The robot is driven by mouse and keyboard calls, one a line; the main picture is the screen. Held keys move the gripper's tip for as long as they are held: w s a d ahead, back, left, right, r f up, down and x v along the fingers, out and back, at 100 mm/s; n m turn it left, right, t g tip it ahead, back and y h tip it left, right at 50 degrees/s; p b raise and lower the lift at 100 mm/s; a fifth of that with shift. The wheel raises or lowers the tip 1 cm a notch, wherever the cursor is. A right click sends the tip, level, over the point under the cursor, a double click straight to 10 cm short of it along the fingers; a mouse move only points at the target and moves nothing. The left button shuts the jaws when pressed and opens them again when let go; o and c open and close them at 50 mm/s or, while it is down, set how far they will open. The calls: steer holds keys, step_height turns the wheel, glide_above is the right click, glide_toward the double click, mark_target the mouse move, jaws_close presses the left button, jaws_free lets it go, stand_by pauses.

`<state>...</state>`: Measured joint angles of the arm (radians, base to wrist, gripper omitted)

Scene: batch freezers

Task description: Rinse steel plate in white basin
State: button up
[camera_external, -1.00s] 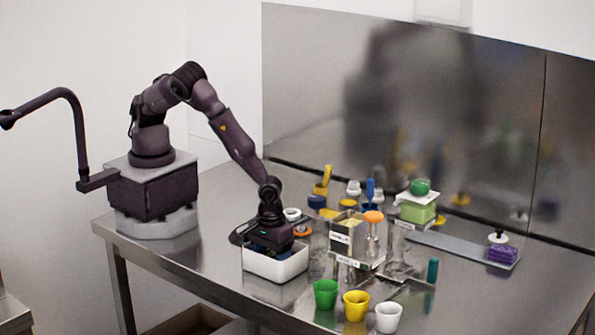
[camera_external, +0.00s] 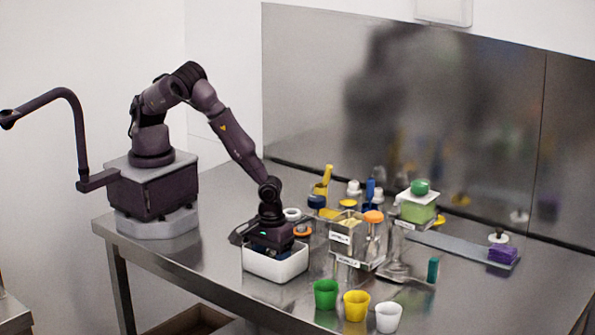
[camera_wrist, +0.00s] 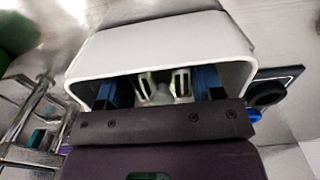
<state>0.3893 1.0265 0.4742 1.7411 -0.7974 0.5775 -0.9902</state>
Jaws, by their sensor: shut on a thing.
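The white basin (camera_external: 262,265) stands near the table's front edge; its wall also shows in the wrist view (camera_wrist: 165,45). My gripper (camera_external: 272,250) reaches down into the basin from above. In the wrist view its blue fingers (camera_wrist: 162,88) are inside the rim, with the pads close around a small pale piece (camera_wrist: 162,85). I take this to be part of the steel plate; the rest of it is hidden by the gripper and the basin wall.
Green (camera_external: 326,294), yellow (camera_external: 357,305) and white (camera_external: 388,317) cups stand at the front right of the basin. Steel containers (camera_external: 352,240) stand to its right. A grey strip with a purple block (camera_external: 502,255) lies at the far right.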

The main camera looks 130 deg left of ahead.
steer(key=shift+r, duration=4)
steer(key=shift+r, duration=0.1)
steer(key=shift+r, duration=1.9)
